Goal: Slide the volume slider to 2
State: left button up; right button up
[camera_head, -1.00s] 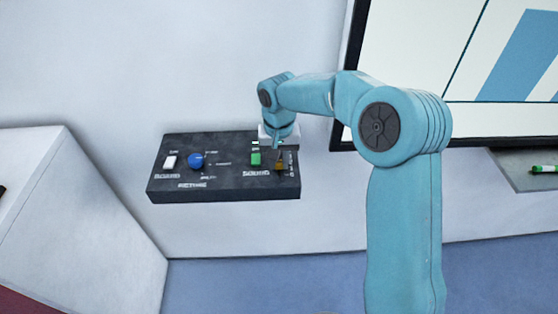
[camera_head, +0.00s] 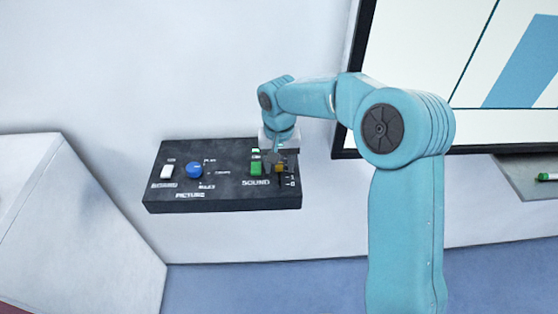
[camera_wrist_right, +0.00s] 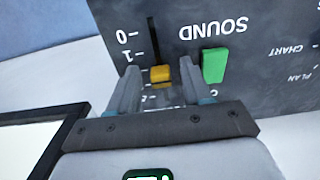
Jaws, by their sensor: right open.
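The control panel (camera_head: 225,198) is a dark box on the wall in the head view. Its volume slider has a yellow knob (camera_head: 280,168) beside the green SOUND switch (camera_head: 256,168). In the right wrist view, the panel appears upside down and the yellow knob (camera_wrist_right: 160,73) sits just past the 1 mark, on the side away from 0. My right gripper (camera_wrist_right: 160,68) is open, with one finger on each side of the knob; contact is unclear. A finger hides the marks beyond 1. In the head view, my right gripper (camera_head: 277,148) reaches the panel from above. My left gripper is not in view.
A blue dial (camera_head: 194,170) and a white switch (camera_head: 167,171) are on the panel's left half. A framed screen (camera_head: 420,80) hangs to the right, with a ledge (camera_head: 530,175) below. A white block (camera_head: 80,220) stands at left.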

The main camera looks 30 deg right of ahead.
aim_at(279, 165)
notch_tip(279, 165, up, 16)
dwell(0.5)
jog(key=shift+w, duration=0.15)
jog(key=shift+r, duration=0.1)
